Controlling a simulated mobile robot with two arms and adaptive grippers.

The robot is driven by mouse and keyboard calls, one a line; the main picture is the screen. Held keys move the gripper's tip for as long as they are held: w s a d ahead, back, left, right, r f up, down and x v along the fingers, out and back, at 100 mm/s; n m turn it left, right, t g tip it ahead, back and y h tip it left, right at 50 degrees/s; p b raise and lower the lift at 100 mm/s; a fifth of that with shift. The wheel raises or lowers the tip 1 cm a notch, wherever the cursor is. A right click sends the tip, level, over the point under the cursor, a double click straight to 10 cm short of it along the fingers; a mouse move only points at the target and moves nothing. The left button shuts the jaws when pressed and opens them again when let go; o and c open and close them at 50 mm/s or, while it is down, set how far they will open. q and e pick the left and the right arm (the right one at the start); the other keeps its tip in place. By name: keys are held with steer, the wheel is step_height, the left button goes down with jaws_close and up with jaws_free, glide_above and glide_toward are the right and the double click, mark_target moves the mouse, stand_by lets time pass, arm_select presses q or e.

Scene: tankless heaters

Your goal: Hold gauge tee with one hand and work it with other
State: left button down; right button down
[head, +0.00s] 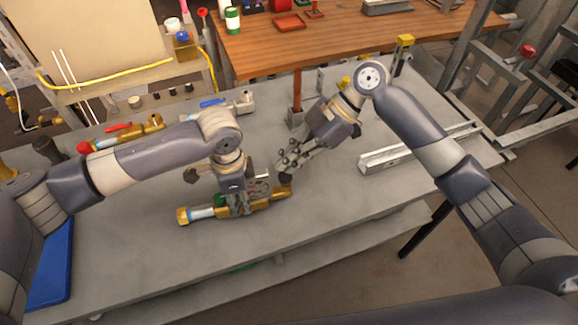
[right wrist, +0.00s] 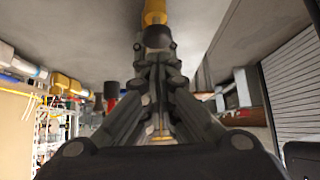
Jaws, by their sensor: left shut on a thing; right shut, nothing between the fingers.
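The gauge tee (head: 262,202) is a brass fitting with a pale middle section on its left, a brass end piece at its far left, and a small round gauge face beside my left gripper. It lies along the front part of the grey bench. My left gripper (head: 238,208) comes down from above and is shut on the tee's middle, partly hiding it. My right gripper (head: 285,175) is shut and empty, its fingertips close to the tee's right end. In the right wrist view, the closed fingertips (right wrist: 156,42) are close to a brass part (right wrist: 154,12); contact is unclear.
Behind my left arm are a red-handled brass valve (head: 122,137) and a blue-handled fitting (head: 228,107). A metal channel (head: 410,150) lies at the right of the grey bench (head: 330,215). A blue mat (head: 52,262) is at the left. A wooden table (head: 340,42) stands behind.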

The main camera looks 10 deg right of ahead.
steer(key=v, duration=1)
steer(key=shift+r, duration=0.3)
stand_by(1.6)
step_height(320, 180, up, 2)
steer(key=shift+r, duration=0.15)
steer(key=x, duration=1)
steer(key=shift+a+f, duration=0.15)
steer(key=shift+f, duration=0.05)
step_height(320, 180, down, 2)
steer(key=shift+f, duration=0.8)
